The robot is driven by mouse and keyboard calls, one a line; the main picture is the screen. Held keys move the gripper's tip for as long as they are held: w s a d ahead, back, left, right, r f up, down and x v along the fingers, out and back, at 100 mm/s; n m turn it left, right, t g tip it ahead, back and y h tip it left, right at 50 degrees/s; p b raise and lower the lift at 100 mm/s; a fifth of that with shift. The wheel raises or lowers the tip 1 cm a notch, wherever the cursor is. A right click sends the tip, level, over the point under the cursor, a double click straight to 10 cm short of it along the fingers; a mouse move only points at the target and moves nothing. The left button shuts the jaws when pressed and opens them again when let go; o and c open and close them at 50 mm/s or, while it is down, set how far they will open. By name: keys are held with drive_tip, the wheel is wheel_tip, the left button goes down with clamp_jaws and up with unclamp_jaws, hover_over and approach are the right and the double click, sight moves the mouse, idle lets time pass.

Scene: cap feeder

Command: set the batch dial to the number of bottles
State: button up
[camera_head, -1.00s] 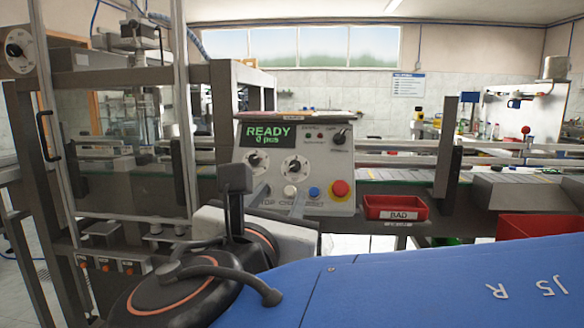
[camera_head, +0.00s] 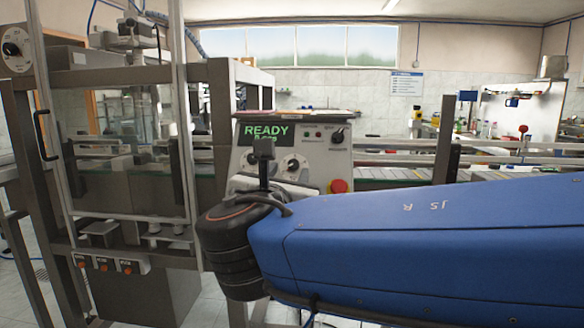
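The control panel (camera_head: 310,150) stands in the middle of the head view, with a green READY display (camera_head: 267,130) whose lower line is partly covered. Two white-faced dials with black knobs sit below it. The right dial (camera_head: 293,164) shows mostly clear; the left dial (camera_head: 249,157) is partly behind my wrist. Which is the batch dial, and their settings, I cannot read. My gripper (camera_head: 264,152) is in front of the panel, close to the dials; its fingertips are not clearly visible, and contact cannot be told. No bottles can be made out clearly.
My blue arm covers the lower right. A red button (camera_head: 338,186) shows just above it. A black selector knob (camera_head: 338,135) is at the panel's upper right. A framed glass guard (camera_head: 118,150) stands left; a conveyor (camera_head: 400,173) runs right behind the arm.

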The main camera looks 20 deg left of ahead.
sight(294, 164)
drive_tip(key=shift+w+a, duration=0.15)
drive_tip(key=shift+w, duration=0.8)
drive_tip(key=shift+w+a, duration=0.2)
drive_tip(key=shift+w, duration=0.75)
drive_tip(key=shift+w+a, duration=0.15)
drive_tip(key=shift+w, duration=0.8)
drive_tip(key=shift+c, duration=0.6)
clamp_jaws()
